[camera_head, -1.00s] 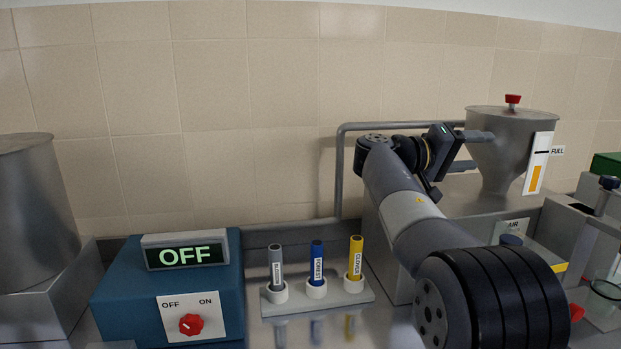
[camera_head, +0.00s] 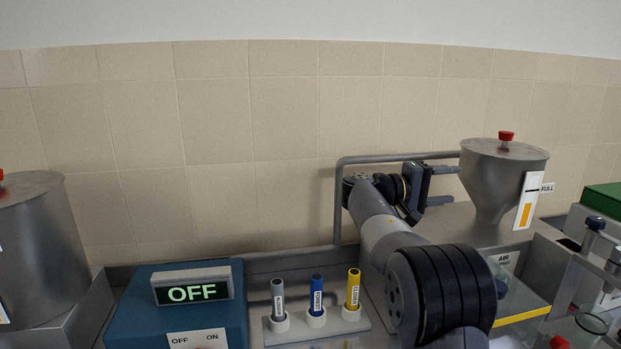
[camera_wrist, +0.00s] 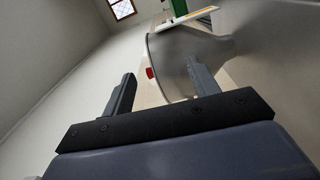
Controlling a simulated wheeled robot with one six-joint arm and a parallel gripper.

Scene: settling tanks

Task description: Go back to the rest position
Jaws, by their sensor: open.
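My gripper (camera_head: 448,184) is raised in front of the back wall, its fingers pointing right toward the metal hopper (camera_head: 492,180). The fingers are apart with nothing between them. In the wrist view my gripper (camera_wrist: 162,88) also shows open and empty, with the grey hopper (camera_wrist: 200,50) beyond and beside the right finger. I cannot tell the exact gap between finger and hopper. My arm reaches up from the lower right.
A blue box with an OFF display (camera_head: 193,290) stands at left. A rack (camera_head: 350,327) holds a grey, a blue and a yellow tube. A metal tank (camera_head: 35,240) is at far left. A pipe frame (camera_head: 338,215) stands behind my arm. The wall above is clear.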

